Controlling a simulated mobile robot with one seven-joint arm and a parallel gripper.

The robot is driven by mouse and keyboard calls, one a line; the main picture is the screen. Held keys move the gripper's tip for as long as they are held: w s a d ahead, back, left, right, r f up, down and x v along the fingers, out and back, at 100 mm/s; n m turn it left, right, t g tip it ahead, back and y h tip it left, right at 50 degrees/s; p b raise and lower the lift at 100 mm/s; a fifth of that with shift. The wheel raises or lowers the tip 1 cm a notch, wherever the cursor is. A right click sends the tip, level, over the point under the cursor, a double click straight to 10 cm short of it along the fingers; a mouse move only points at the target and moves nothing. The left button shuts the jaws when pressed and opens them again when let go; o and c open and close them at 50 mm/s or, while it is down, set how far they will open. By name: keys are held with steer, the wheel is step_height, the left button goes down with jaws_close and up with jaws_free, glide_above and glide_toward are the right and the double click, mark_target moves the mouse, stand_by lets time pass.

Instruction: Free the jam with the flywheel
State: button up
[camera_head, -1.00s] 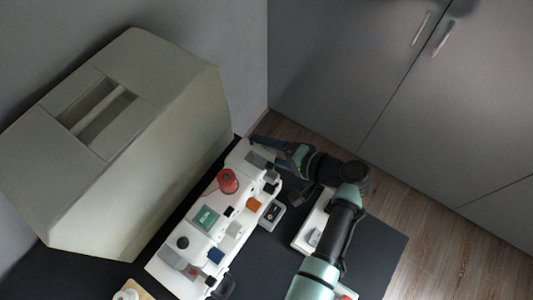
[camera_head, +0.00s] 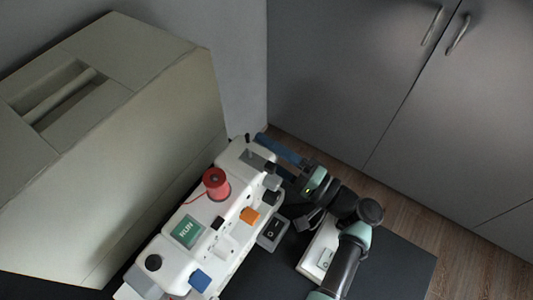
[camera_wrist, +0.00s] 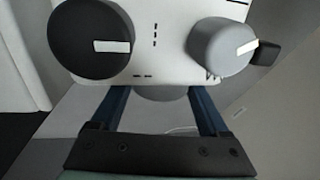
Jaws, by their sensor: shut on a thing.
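In the wrist view, the blue fingers of my gripper (camera_wrist: 160,106) straddle a grey rounded part, which I take for the flywheel (camera_wrist: 160,93). It is mostly hidden below the white end panel. That panel bears a black knob (camera_wrist: 91,38) and a grey knob (camera_wrist: 222,46), each with a white mark. The fingertips and any jam are hidden.
A large pale cover with a slotted top (camera_head: 140,100) stands close along the machine's left side. Grey cupboard doors (camera_head: 345,80) are behind my arm. A black switch box (camera_head: 272,232) and a white-topped item (camera_head: 318,255) sit on the dark table (camera_head: 400,270) at right.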

stand_by(0.3)
steer(key=o, duration=1.2)
steer(key=shift+o, duration=0.2)
steer(key=b+v, duration=0.1)
steer(key=v, duration=0.6)
steer(key=shift+d, duration=0.3)
steer(key=shift+s, duration=0.1)
